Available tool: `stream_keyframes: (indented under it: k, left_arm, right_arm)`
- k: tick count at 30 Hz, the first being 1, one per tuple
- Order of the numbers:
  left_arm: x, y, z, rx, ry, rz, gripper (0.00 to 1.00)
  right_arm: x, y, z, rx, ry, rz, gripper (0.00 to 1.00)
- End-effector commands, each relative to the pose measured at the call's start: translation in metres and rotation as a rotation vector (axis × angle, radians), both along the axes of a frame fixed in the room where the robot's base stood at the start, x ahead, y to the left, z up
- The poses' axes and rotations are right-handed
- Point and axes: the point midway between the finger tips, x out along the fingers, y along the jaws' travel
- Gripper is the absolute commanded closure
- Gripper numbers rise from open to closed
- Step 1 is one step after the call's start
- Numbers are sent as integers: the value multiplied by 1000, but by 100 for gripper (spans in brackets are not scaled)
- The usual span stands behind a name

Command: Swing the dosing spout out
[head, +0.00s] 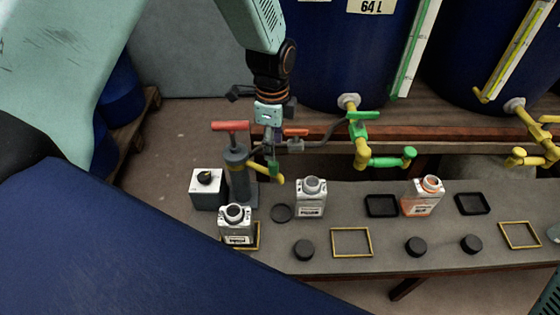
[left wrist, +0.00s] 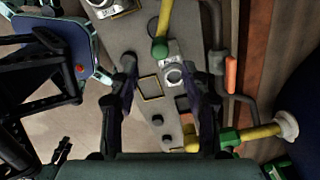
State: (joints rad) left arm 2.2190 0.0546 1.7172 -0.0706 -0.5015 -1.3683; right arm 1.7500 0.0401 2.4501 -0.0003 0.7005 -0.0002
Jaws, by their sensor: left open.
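The dosing spout (head: 266,171) is a yellow arm with a green knob, reaching right from a grey pump (head: 238,175) with a red T-handle. In the left wrist view the spout (left wrist: 164,22) comes in from the top, its green knob lying between the lines of my fingers. My left gripper (head: 271,148) points down just above the spout in the head view. It is open, its fingers apart in the left wrist view (left wrist: 165,75), and nothing is held. Whether a finger touches the spout I cannot tell. My right gripper is not in view.
White bottles (head: 311,197) stand on the grey bench, with black lids (head: 303,250), black trays (head: 381,206) and yellow frames (head: 351,243). A red lever (head: 295,132) on a grey pipe is close behind the gripper. A vat tap (head: 361,150) juts out to the right.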

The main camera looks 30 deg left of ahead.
Motion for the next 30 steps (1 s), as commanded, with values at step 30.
stream_keyframes:
  k: [30]
  left_arm:
    - [0, 0, -74, -1, 1, 3, 66]
  right_arm:
    - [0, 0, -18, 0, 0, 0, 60]
